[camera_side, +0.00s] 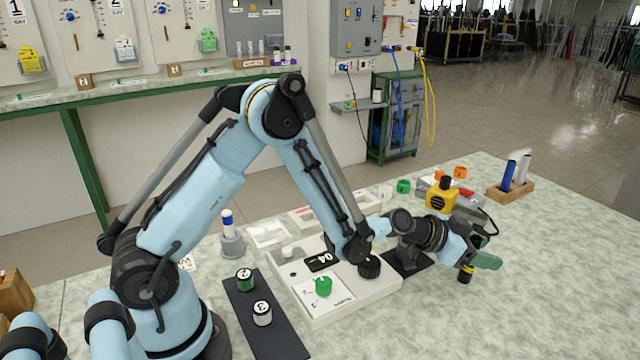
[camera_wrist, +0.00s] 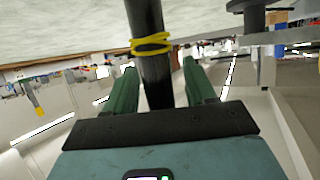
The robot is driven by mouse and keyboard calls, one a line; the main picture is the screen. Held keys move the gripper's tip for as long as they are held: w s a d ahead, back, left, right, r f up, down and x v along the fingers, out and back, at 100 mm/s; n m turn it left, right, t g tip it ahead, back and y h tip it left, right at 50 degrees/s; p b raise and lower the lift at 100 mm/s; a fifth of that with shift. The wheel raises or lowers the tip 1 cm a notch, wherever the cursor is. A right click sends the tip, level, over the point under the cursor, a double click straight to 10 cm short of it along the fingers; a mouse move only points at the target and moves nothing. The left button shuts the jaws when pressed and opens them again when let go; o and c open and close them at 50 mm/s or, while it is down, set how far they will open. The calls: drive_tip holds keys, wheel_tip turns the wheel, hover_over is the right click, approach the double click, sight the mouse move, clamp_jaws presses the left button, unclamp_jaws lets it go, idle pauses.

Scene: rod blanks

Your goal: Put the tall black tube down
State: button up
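The tall black tube (camera_wrist: 155,80) has yellow bands and stands between the two green fingers of my gripper (camera_wrist: 160,65) in the wrist view. It is close to the left finger, and a gap shows between it and the right finger, so the gripper looks open around it. In the side view my gripper (camera_side: 484,259) is low over the right part of the table. The tube's lower end (camera_side: 466,273), with a yellow band, points down below it. The rest is hidden by the gripper. I cannot tell whether the end touches the table.
A yellow block with a black top (camera_side: 440,201) stands close behind my wrist. A wooden rack (camera_side: 510,190) with a blue and a white rod is farther back right. A white tray (camera_side: 335,305) and dark mat (camera_side: 265,320) lie left. The table's right front is clear.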

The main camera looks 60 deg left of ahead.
drive_tip(key=shift+r, duration=0.25)
drive_tip(key=s+a+r, duration=0.2)
drive_tip(key=s+r, duration=0.2)
drive_tip(key=r, duration=0.5)
drive_tip(key=s+a+r+n+g+y, duration=0.2)
drive_tip(key=s+a+g, duration=0.1)
drive_tip(key=s, duration=0.8)
drive_tip(key=shift+s+a+y, duration=0.2)
drive_tip(key=shift+y, duration=0.1)
drive_tip(key=s+a+n+y, duration=0.1)
drive_tip(key=s, duration=0.2)
drive_tip(key=s+a+f+n+g+y, duration=0.1)
drive_tip(key=s+a, duration=0.1)
drive_tip(key=s, duration=0.2)
drive_tip(key=s+a+f+n+g+y, duration=0.1)
drive_tip(key=s+a, duration=0.1)
drive_tip(key=s, duration=0.1)
drive_tip(key=shift+s+a+f+y, duration=0.2)
drive_tip(key=shift+s+a+y, duration=0.05)
drive_tip(key=shift+s+y, duration=0.1)
